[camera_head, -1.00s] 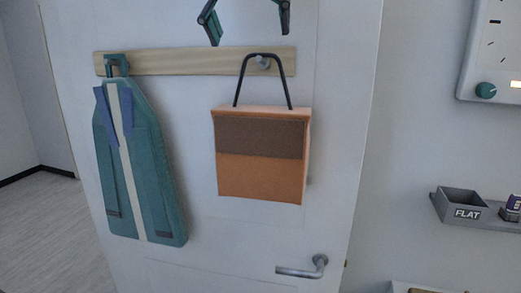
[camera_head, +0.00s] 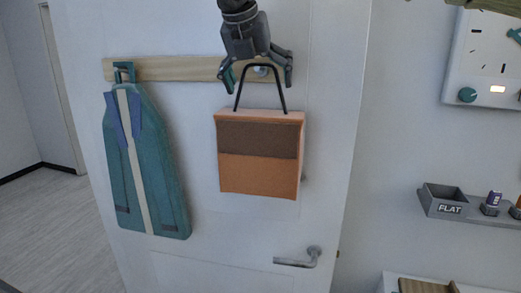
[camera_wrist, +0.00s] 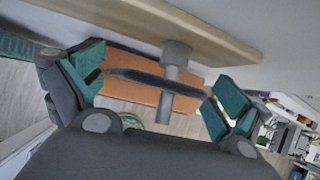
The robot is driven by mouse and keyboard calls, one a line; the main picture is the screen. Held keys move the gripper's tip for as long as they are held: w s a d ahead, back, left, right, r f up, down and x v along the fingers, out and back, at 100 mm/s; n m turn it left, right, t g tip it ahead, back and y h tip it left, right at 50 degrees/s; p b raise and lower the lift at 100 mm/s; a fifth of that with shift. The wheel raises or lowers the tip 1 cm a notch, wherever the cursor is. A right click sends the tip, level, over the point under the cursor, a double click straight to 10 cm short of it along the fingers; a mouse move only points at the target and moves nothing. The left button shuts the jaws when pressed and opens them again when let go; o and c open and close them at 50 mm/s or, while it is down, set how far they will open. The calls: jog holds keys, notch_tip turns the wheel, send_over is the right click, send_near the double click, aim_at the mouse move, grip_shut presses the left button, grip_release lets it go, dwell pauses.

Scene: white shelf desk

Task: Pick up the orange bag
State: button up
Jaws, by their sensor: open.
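The orange bag (camera_head: 258,175) has a brown upper band and a black looped handle (camera_head: 262,68). It hangs by the handle from a metal peg on a wooden rail on the white door. My gripper (camera_head: 257,84) is open at the handle's height, with a finger on either side of the handle's top in the head view. In the wrist view, my gripper (camera_wrist: 158,92) has its teal-padded fingers spread. The dark handle (camera_wrist: 150,80) and grey peg (camera_wrist: 175,62) lie between them, with the orange bag (camera_wrist: 140,92) beyond. I cannot tell whether a finger touches the handle.
The wooden rail (camera_head: 165,68) runs behind my gripper. A teal jacket (camera_head: 146,165) hangs at its left end. A door handle (camera_head: 299,258) is below right of the bag. A grey holder marked FLAT (camera_head: 449,200) and a white panel (camera_head: 485,62) are on the right wall.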

jog(key=shift+w+f, duration=0.25)
jog(key=shift+w, duration=0.15)
jog(key=shift+s+r, duration=0.35)
jog(key=shift+s, duration=0.25)
jog(key=c, duration=0.7)
jog(key=shift+w+f, duration=0.15)
jog(key=c, duration=0.8)
jog(key=shift+c, duration=0.2)
